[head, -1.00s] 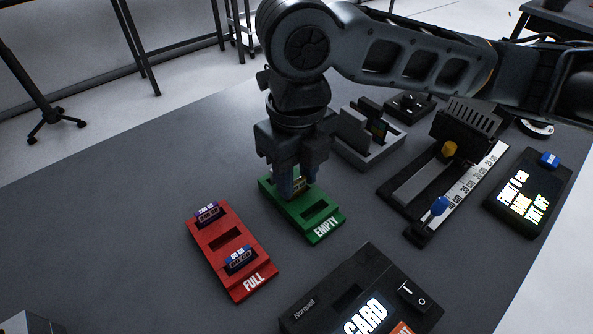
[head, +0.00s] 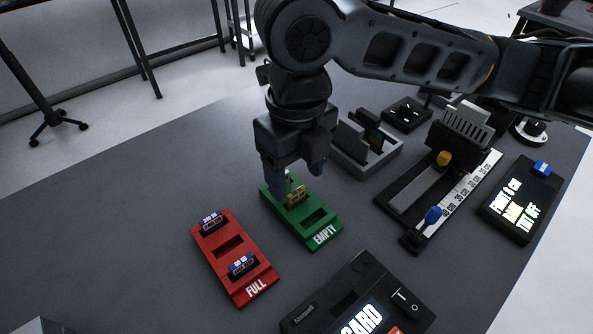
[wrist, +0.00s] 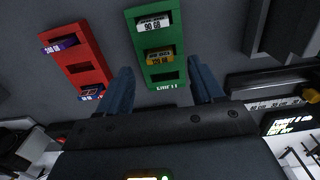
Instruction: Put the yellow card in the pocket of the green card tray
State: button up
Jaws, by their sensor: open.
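The green card tray (head: 330,222) stands on the table with its EMPTY label at the near end. The yellow card (head: 297,196) stands upright in the tray's middle pocket, and its 120 GB-like label shows in the wrist view (wrist: 160,57). A white-labelled card (wrist: 153,24) sits in the far pocket; in the head view my gripper mostly hides it. The near pocket (wrist: 166,76) is empty. My gripper (head: 294,180) is open just above the tray, its fingers apart on either side of the yellow card and clear of it.
The red tray (head: 257,272) marked FULL stands to the left with purple and blue cards. A black card device (head: 345,290) is in front. A grey holder (head: 365,160), a slider device (head: 420,195) and a display box (head: 522,205) are to the right.

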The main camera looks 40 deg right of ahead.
aim_at(296, 191)
jog(key=shift+r+p, duration=1.3)
jog(key=shift+r, duration=1)
